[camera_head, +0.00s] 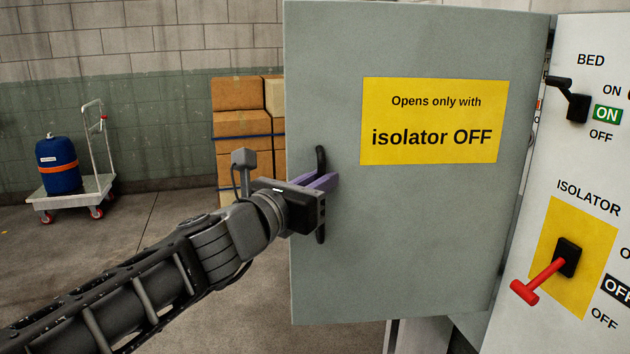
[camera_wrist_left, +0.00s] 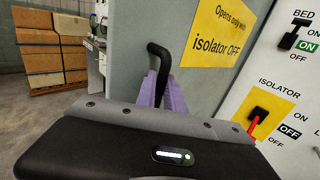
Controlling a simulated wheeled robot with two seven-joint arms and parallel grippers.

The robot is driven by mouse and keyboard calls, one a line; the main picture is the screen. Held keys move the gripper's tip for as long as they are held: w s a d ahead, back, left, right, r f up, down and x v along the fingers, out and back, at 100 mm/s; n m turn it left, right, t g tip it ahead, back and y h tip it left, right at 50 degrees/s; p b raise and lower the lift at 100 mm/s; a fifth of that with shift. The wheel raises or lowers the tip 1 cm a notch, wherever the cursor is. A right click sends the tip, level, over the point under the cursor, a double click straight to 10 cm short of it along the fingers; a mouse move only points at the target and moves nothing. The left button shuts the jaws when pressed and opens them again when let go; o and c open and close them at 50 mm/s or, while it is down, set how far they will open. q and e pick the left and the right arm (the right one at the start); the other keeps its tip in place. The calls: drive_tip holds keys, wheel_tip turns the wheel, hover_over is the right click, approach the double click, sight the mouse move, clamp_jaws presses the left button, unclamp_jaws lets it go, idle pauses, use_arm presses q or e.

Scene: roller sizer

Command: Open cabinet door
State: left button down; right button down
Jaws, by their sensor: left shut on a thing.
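The grey cabinet door (camera_head: 400,220) stands swung open, hinged on its right side beside the white panel. It bears a yellow sign (camera_head: 434,121) reading "Opens only with isolator OFF". A black vertical handle (camera_head: 320,160) is at the door's left edge. My left gripper (camera_head: 322,181) is shut on the handle, its purple fingers around the bar. In the left wrist view the handle (camera_wrist_left: 158,62) rises between the purple fingers. My right gripper is not in view.
The white panel (camera_head: 590,170) at right carries a black BED switch (camera_head: 570,100). Stacked cardboard boxes (camera_head: 243,135) stand behind the door. A trolley (camera_head: 72,195) with a blue drum (camera_head: 57,165) is at far left. The floor between is clear.

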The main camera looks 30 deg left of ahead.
use_arm(q)
drive_tip(key=c, duration=1.5)
unclamp_jaws()
drive_tip(key=shift+d, duration=0.2)
drive_tip(key=shift+o, duration=0.2)
drive_tip(key=s+p, duration=0.4)
drive_tip(key=s, duration=0.3)
drive_tip(key=shift+s+a, duration=0.15)
drive_tip(key=shift+s, duration=0.2)
